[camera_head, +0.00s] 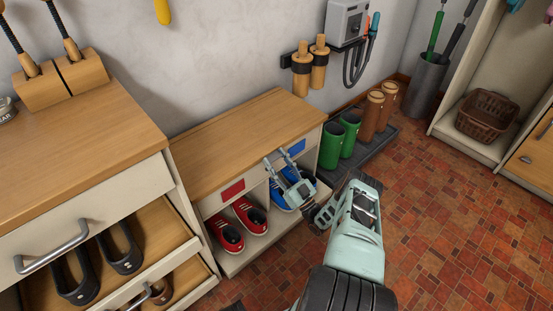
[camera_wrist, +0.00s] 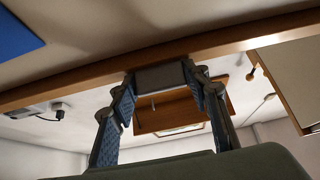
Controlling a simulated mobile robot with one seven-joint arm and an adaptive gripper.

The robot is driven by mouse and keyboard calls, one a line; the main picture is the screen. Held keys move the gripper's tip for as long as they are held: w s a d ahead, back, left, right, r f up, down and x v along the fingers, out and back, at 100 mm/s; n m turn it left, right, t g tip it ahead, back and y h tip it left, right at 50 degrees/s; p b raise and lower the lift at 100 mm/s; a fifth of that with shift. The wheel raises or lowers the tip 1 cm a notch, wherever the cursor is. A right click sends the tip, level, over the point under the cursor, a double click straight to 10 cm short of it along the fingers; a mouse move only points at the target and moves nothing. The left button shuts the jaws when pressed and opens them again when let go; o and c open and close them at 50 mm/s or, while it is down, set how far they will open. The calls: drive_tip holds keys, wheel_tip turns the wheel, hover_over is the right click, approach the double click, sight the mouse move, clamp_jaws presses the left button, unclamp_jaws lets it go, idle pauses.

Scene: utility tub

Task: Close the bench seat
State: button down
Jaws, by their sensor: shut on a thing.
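The bench seat (camera_head: 230,138) is a wooden board on top of a low cream shoe bench (camera_head: 213,205). In the head view it looks flat or nearly flat, and I cannot tell whether a small gap is left under it. My gripper (camera_head: 277,158) reaches up to its front edge near the right, beside the blue label. In the wrist view, the fingers of my gripper (camera_wrist: 162,80) are on both sides of a grey block (camera_wrist: 160,77) at the wooden edge (camera_wrist: 85,88), shut on it. The fingers partly hide the edge there.
Red shoes (camera_head: 240,225) and blue shoes (camera_head: 278,196) stand in the bench's cubbies. Green boots (camera_head: 332,146) and brown boots (camera_head: 372,115) stand on a dark tray to the right. A cabinet with open drawers (camera_head: 150,235) is at left. Tiled floor (camera_head: 440,210) is clear at right.

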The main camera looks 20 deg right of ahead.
drive_tip(key=shift+s+a+f, duration=0.1)
drive_tip(key=shift+a+f, duration=0.05)
drive_tip(key=shift+f, duration=0.75)
drive_tip(key=c, duration=1.1)
unclamp_jaws()
drive_tip(key=shift+f, duration=0.1)
drive_tip(key=shift+c, duration=0.2)
drive_tip(key=shift+o, duration=0.3)
drive_tip(key=shift+r, duration=0.2)
drive_tip(key=v, duration=0.7)
drive_tip(key=shift+s, duration=0.2)
drive_tip(key=shift+w+g, duration=0.15)
drive_tip(key=shift+g, duration=0.15)
